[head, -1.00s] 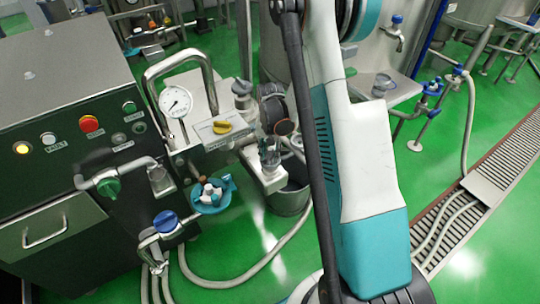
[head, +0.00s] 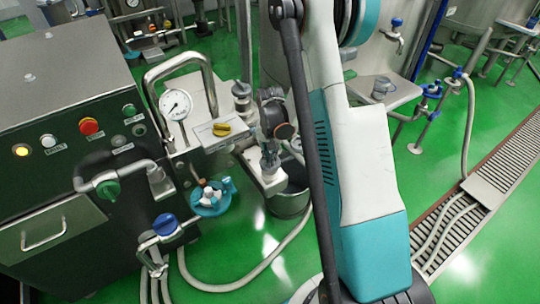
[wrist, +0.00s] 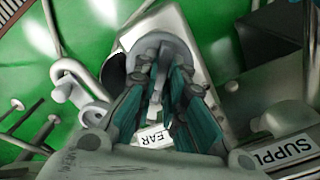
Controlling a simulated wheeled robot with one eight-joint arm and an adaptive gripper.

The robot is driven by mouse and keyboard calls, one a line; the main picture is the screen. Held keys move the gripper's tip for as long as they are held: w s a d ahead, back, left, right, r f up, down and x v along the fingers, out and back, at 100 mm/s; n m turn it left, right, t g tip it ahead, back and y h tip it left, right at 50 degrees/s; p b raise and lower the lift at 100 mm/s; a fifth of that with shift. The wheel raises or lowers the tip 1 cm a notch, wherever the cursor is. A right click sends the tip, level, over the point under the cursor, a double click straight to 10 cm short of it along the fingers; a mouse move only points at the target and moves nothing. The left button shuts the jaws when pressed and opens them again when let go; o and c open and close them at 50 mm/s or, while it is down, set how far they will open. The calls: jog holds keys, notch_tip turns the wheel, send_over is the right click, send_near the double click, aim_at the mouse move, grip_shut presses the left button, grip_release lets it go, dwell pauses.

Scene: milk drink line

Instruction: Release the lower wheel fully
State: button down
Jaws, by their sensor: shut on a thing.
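The lower wheel (wrist: 163,45) is a grey, rounded knob seen between my fingers in the wrist view. My gripper (wrist: 166,72) has its dark, teal-padded fingers on both sides of it and is shut on it. There the wheel is mostly hidden by the fingers. Another grey wheel (head: 242,92) stands higher and farther back on the same machine.
A bucket (head: 290,204) sits below the block.

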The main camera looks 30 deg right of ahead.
aim_at(270, 157)
jog(key=n, duration=0.4)
jog(key=shift+b, duration=0.3)
jog(key=shift+n, duration=2.1)
jog(key=c, duration=1.7)
grip_release()
jog(key=shift+o, duration=0.2)
notch_tip(270, 157, up, 12)
